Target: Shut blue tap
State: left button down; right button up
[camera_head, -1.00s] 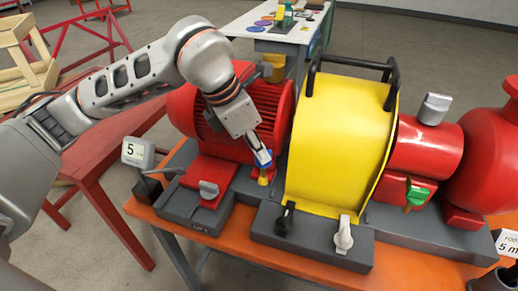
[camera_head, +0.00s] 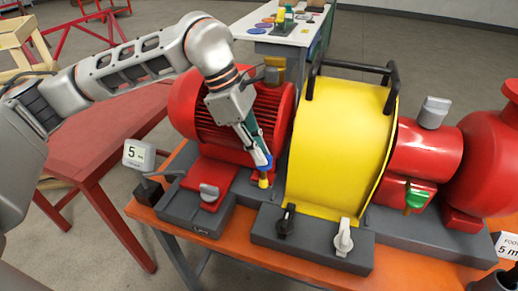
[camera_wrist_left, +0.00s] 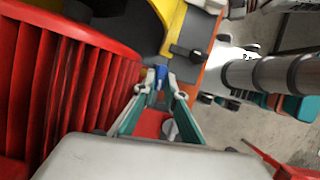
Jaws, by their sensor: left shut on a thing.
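The blue tap (camera_head: 262,160) sits on a short yellow stem (camera_head: 263,180) between the red motor and the yellow guard. My left gripper (camera_head: 258,157) reaches down to it from above and is shut on its blue handle. In the left wrist view the gripper (camera_wrist_left: 160,84) has its fingertips at both sides of the blue handle (camera_wrist_left: 161,73). The fingers hide much of the handle, so I cannot tell its exact angle. My right gripper is in neither view.
The finned red motor (camera_head: 238,118) stands just left of the tap and the yellow guard (camera_head: 335,150) just right. A black lever (camera_head: 286,219), a white lever (camera_head: 343,238) and a green tap (camera_head: 416,199) are nearby. A display reading 5 (camera_head: 139,154) stands at left.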

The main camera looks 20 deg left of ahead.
pick_arm(q)
jog(key=shift+w+m, duration=0.1)
jog(key=shift+m, duration=0.4)
jog(key=shift+g, duration=0.3)
jog(key=c, duration=2.1)
grip_release()
